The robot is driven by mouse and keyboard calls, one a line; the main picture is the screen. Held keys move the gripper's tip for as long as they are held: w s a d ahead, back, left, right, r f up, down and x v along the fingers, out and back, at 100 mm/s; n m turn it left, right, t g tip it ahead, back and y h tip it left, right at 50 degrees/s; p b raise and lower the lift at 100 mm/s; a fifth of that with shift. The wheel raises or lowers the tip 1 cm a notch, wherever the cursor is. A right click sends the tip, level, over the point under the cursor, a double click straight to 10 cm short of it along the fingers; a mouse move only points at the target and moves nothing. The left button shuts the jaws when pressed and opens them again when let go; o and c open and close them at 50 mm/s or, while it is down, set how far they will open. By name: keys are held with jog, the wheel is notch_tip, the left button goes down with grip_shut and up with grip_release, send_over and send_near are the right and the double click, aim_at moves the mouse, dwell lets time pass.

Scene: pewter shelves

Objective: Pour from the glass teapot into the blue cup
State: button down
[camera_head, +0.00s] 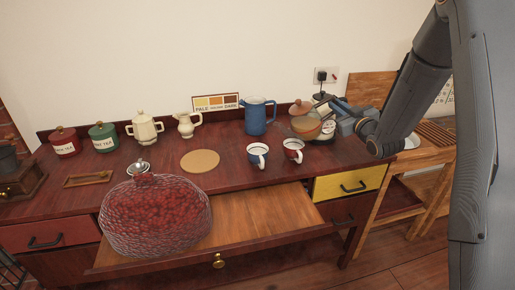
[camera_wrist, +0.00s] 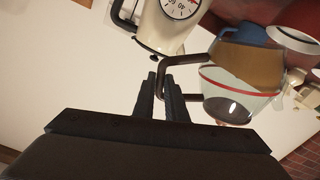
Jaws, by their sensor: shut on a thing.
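The glass teapot (camera_head: 307,127), with amber liquid and a brown lid, is at the right of the dark red desk top. It also shows in the wrist view (camera_wrist: 240,70) with a red band and a dark handle. My gripper (camera_head: 333,112) is at its right side, shut on the handle. In the wrist view my fingers (camera_wrist: 160,78) are close together by the handle. I cannot tell whether the teapot is clear of the desk. The blue cup (camera_head: 257,156) stands upright in front of and left of the teapot, apart from it.
A red cup (camera_head: 293,152) stands close beside the blue cup. A blue jug (camera_head: 259,117) is behind them. A cream kettle with a dial (camera_wrist: 165,25) is next to the teapot. A wide drawer (camera_head: 270,213) is open below; a big red netted object (camera_head: 155,217) stands at front left.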

jog(key=shift+s+a+r+n+p, duration=0.15)
jog(key=shift+a+r+n+p, duration=0.1)
jog(key=shift+a+r+n, duration=0.25)
jog(key=shift+s+a+r+n+p, duration=0.15)
jog(key=shift+a+r+n+p, duration=0.15)
jog(key=shift+a+r, duration=0.3)
dwell(0.5)
jog(key=shift+s+a+r+n+p, duration=0.15)
jog(key=shift+a+r+n, duration=0.2)
jog(key=shift+a, duration=0.15)
jog(key=shift+s+a+r+n+p, duration=0.15)
jog(key=shift+a+r+n, duration=0.2)
jog(key=shift+a, duration=0.15)
dwell(1.1)
jog(key=shift+a, duration=0.25)
dwell(1.0)
